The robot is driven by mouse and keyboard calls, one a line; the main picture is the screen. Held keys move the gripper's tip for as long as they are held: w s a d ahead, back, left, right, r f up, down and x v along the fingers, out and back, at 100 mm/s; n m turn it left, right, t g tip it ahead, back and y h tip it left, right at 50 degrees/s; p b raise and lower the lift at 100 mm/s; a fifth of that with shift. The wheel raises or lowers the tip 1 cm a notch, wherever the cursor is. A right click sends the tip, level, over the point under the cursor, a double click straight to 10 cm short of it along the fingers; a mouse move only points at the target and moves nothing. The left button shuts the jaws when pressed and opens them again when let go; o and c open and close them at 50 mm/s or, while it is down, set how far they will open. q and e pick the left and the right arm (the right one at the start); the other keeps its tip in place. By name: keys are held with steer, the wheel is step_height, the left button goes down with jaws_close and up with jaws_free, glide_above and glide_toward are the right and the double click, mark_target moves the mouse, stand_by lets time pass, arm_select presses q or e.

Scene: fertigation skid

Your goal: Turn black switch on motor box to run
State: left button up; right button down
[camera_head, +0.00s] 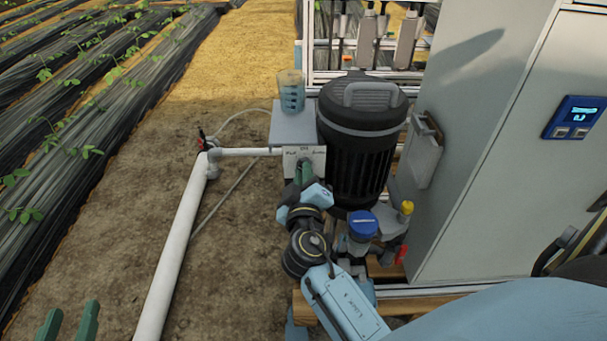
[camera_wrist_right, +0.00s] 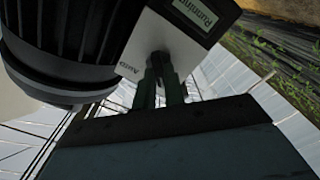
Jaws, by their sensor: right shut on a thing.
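The motor box (camera_head: 294,124) is a small grey box left of the black motor, with a pale lettered front plate (camera_head: 318,155). In the right wrist view its face (camera_wrist_right: 150,32) carries a lettered window (camera_wrist_right: 192,12) that seems to read RUNNING, and a mark like AUTO. My right gripper (camera_head: 304,172) is at this plate, and its green fingers (camera_wrist_right: 164,78) are shut on the black switch. The fingers hide most of the switch, so its setting cannot be made out. My left gripper (camera_head: 68,322) is open and empty at the bottom left, far from the box.
The black ribbed motor (camera_head: 362,140) stands right beside the box. A clear cup (camera_head: 291,92) sits on the box top. A white pipe (camera_head: 178,245), a blue-capped valve (camera_head: 362,224) and a grey cabinet (camera_head: 500,140) are nearby. Bare soil lies left.

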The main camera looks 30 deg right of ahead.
steer(key=c, duration=1.5)
jaws_free()
steer(key=shift+s, duration=0.1)
steer(key=v, duration=1.3)
steer(key=shift+s, duration=0.15)
